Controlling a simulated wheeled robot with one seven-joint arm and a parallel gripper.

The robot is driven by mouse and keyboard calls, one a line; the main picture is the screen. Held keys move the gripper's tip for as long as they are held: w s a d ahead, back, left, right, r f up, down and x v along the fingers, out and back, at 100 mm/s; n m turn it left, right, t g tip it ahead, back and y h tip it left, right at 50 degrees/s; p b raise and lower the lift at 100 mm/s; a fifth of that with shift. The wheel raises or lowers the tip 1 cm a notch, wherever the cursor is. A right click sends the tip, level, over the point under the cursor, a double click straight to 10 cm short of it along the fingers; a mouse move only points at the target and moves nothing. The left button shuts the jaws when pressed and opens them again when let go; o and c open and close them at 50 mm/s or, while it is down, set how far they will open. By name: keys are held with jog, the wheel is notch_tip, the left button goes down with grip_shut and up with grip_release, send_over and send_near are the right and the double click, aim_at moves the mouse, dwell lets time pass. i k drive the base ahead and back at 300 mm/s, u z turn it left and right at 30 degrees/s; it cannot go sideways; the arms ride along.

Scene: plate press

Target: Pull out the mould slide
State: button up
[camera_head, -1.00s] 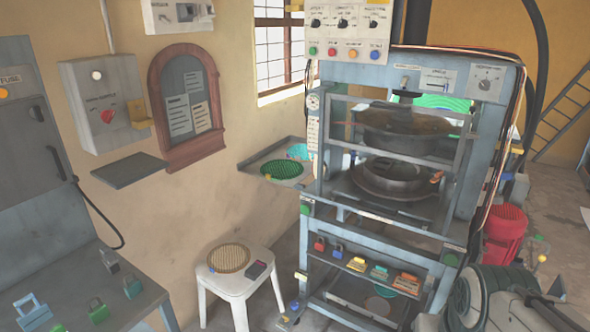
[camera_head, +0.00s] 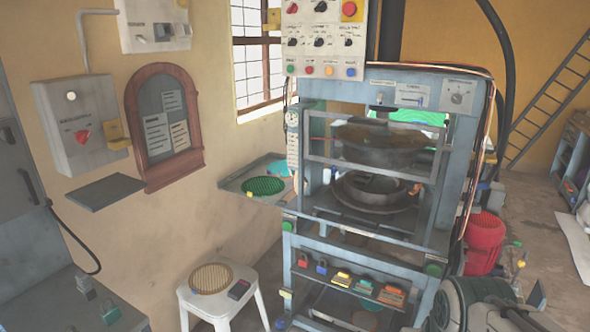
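The plate press stands at the centre right, a blue-grey steel frame (camera_head: 465,130) with a guard of metal bars across its front. Inside it, a dark round upper mould (camera_head: 385,148) hangs over a round lower mould (camera_head: 372,193). The lower mould sits on a flat plate inside the frame, which looks like the mould slide (camera_head: 335,205). A pale bar (camera_head: 360,232) runs across the front below it. My gripper is not in view.
A control panel (camera_head: 323,45) is mounted at the press's upper left. A white stool (camera_head: 225,300) holding a woven disc (camera_head: 210,278) stands at the lower left. A side tray (camera_head: 235,183) lies left of the press.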

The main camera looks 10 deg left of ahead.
aim_at(379, 200)
jog(key=k, duration=0.65)
jog(key=z, duration=0.6)
jog(key=i, duration=1.4)
jog(key=u, duration=0.7)
jog(key=i, duration=0.45)
jog(key=u, duration=0.4)
